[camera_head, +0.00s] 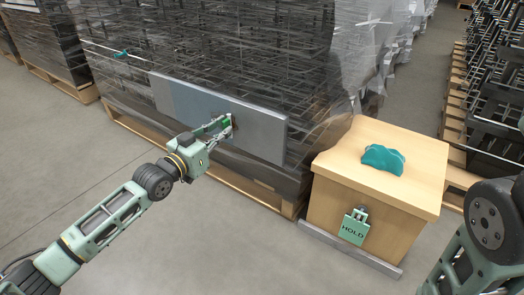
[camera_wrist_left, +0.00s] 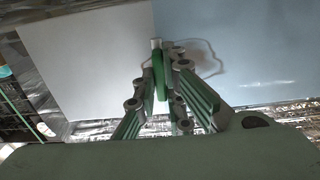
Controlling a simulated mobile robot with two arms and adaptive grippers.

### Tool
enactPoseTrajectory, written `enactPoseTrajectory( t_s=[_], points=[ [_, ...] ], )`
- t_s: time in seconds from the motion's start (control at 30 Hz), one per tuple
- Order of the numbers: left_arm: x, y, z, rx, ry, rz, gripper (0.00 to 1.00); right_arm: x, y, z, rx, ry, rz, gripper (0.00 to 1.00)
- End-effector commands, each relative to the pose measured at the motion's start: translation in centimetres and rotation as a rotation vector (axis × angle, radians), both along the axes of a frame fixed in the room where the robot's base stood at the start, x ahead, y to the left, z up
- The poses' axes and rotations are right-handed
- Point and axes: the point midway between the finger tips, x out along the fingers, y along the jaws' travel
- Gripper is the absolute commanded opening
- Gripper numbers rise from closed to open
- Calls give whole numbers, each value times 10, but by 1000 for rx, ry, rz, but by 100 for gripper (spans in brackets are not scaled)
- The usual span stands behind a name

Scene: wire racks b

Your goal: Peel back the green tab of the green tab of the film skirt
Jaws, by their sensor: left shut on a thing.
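The film skirt (camera_head: 262,130) is a grey band across the lower front of a film-wrapped pallet load. Its green tab (camera_wrist_left: 160,75) stands out from the band in the left wrist view, between my left fingers. My left gripper (camera_head: 226,124) reaches the band from the left and its fingers are shut on the green tab. In the left wrist view the left gripper (camera_wrist_left: 162,70) hides part of the tab, and the band fills the area behind it. My right arm shows at the lower right in the head view, but its gripper is out of the picture.
Wire racks (camera_head: 490,110) line the far right. The grey floor (camera_head: 190,240) in front of the pallet is clear.

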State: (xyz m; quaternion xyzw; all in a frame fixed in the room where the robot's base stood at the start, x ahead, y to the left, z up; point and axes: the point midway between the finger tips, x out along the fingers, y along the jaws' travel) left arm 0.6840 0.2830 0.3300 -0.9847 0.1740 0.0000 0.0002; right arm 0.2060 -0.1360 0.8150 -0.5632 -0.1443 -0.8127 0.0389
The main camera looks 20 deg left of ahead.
Motion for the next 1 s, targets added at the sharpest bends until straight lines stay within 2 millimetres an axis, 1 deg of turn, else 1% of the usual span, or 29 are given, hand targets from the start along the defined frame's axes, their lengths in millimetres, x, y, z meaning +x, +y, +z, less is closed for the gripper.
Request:
enactPoseTrajectory(
  t_s=[0.03, 0.2, 0.67, 0.87, 1.0],
  points=[
    [2, 5, -3, 4, -1, 2, 0, 0, 0, -7, 0, 0, 0, 40],
    [4, 14, -1, 3, -1, 3, 0, 0, 0, -14, 0, 0, 0, 40],
    [6, 17, -1, 1, 1, 2, 0, 0, 0, -15, 0, 0, 0, 40],
    [11, 29, -1, 4, 0, 1, 0, 0, 0, -22, 0, 0, 0, 40],
    [14, 41, -1, 5, 0, 5, 0, 0, 0, -27, 0, 0, 0, 40]
  ],
)
